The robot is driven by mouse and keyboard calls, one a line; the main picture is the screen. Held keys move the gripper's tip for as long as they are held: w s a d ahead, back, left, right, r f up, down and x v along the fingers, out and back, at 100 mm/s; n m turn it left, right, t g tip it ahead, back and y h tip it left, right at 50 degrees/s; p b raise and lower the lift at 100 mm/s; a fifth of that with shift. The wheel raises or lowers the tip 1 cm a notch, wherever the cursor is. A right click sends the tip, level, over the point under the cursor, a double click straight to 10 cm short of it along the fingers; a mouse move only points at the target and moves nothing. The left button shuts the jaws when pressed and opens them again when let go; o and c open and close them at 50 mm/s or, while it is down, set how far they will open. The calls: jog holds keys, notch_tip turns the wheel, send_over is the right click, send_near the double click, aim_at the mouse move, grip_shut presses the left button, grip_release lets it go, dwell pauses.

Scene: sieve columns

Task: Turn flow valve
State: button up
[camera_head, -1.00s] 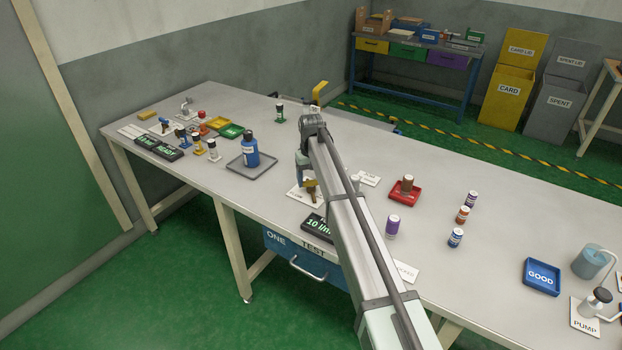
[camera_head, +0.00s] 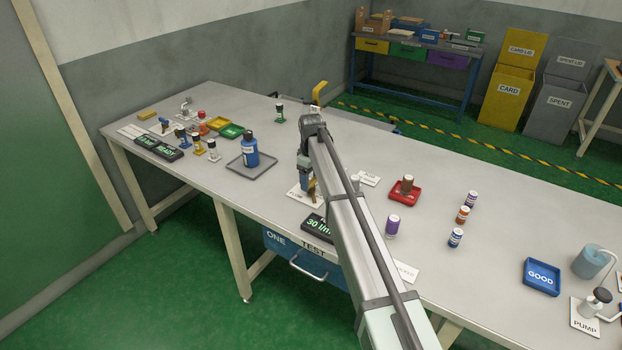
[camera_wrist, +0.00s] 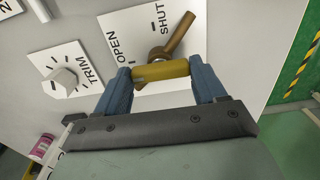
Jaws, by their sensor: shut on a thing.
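The flow valve is a brass lever (camera_wrist: 180,33) on a white plate (camera_wrist: 128,22) marked OPEN and SHUT in the wrist view. A yellow grip (camera_wrist: 162,70) crosses between the blue fingers of my gripper (camera_wrist: 160,74), which is shut on it. The lever slants up to the right from the pivot, and the SHUT mark is close to its far end. In the head view my gripper (camera_head: 304,172) is over the valve plate (camera_head: 297,193), and my arm hides part of it. A black display (camera_head: 317,228) beside it reads about "30 l/m", partly covered.
A white TRIM knob (camera_wrist: 65,77) sits left of the valve. In the head view a blue bottle (camera_head: 251,150) stands on a grey tray (camera_head: 264,165) to the left. A red tray (camera_head: 404,197) and a purple-labelled column (camera_head: 392,226) are to the right.

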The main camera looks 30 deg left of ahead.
aim_at(311, 181)
dwell(0.4)
jog(key=o, duration=1)
jog(key=shift+o, duration=0.2)
notch_tip(311, 181, up, 14)
dwell(0.5)
